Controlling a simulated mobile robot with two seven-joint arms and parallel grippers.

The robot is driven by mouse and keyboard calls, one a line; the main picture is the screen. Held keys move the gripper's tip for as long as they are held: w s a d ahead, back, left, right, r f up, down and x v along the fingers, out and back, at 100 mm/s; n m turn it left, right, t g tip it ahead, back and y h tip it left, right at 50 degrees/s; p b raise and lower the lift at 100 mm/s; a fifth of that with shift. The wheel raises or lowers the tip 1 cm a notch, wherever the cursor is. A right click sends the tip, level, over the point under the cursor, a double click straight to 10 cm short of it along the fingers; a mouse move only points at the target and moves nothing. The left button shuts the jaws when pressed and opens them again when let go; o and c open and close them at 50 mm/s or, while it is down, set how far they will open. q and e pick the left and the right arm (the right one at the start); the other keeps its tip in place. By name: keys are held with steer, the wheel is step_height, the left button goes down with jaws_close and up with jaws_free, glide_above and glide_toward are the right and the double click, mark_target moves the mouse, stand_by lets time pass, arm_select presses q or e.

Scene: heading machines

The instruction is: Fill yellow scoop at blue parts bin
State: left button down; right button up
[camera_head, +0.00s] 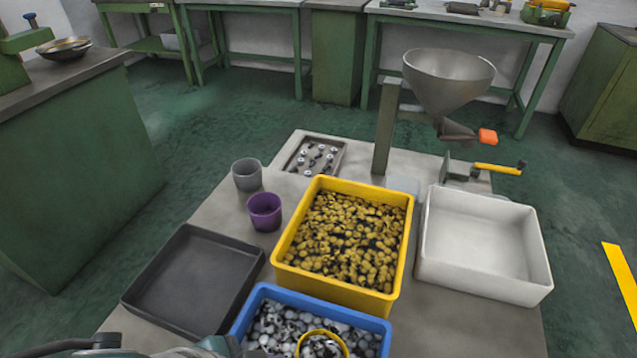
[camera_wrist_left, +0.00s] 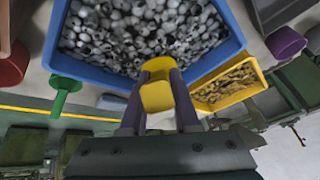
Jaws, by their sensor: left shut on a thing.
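The blue parts bin (camera_head: 262,300) stands at the bottom of the head view, full of grey-white parts (camera_head: 290,326). It also fills the top of the left wrist view (camera_wrist_left: 62,62). The yellow scoop (camera_head: 342,341) shows as a round rim low in the bin, with grey parts visible inside the rim. Its lower part is cut off by the frame edge. In the left wrist view my left gripper (camera_wrist_left: 158,100) is shut on the scoop's yellow handle (camera_wrist_left: 157,93), over the bin's near edge. The scoop's bowl is hard to make out there. My right gripper is not in view.
A yellow bin (camera_head: 400,235) of brass-coloured parts adjoins the blue bin. An empty black tray (camera_head: 190,280) is left, an empty white bin (camera_head: 480,245) right. Purple (camera_head: 264,212) and grey (camera_head: 247,175) cups stand behind. A metal hopper (camera_head: 448,80) rises at the back.

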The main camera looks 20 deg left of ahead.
arm_select(q)
steer(key=shift+t+h, duration=0.4)
steer(key=shift+t, duration=0.1)
steer(key=shift+s+a+r+p, duration=0.15)
steer(key=shift+r+p, duration=0.65)
steer(key=shift+r, duration=0.3)
steer(key=shift+s+a+r+p, duration=0.1)
steer(key=shift+s+r+p, duration=0.05)
steer(key=shift+r+p, duration=0.8)
steer(key=shift+s+a+r+p, duration=0.15)
steer(key=shift+r+p, duration=0.5)
steer(key=shift+r, duration=0.55)
